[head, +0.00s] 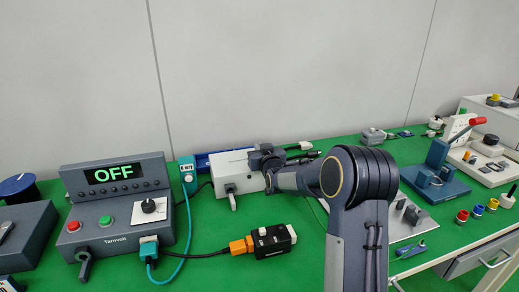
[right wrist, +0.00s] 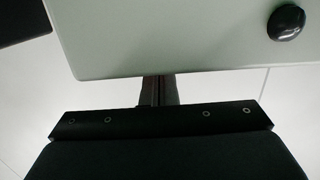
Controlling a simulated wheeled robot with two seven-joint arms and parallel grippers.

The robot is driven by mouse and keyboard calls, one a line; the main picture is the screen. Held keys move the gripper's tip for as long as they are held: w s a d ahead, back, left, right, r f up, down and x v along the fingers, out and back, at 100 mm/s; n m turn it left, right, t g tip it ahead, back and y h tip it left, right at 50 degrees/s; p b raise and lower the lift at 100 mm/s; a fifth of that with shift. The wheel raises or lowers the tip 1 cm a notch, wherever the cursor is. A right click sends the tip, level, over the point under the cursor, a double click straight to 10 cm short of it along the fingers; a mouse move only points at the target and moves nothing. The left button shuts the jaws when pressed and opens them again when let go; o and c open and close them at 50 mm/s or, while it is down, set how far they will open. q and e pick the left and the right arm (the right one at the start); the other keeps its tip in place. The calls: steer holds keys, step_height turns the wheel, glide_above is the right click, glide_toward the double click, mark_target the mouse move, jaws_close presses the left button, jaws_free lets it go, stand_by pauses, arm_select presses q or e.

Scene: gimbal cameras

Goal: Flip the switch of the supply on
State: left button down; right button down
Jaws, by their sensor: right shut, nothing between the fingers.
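My left gripper is not in view.
A teal plug and cable, an orange connector (head: 241,246) and a black block (head: 273,240) lie between the supply and my right arm. A dark knob (right wrist: 286,22) shows on the pale panel. A dark blue press (head: 436,178) stands at the right.

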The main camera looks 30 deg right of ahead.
steer(key=shift+w+r+g+y+p, duration=0.15)
steer(key=shift+g+y+p, duration=0.15)
steer(key=shift+p, duration=0.45)
steer(key=shift+f, duration=0.45)
steer(key=v, duration=0.7)
steer(key=shift+s+r+b, duration=0.2)
steer(key=shift+s+b, duration=0.15)
steer(key=shift+s, duration=0.05)
steer(key=shift+a, duration=0.1)
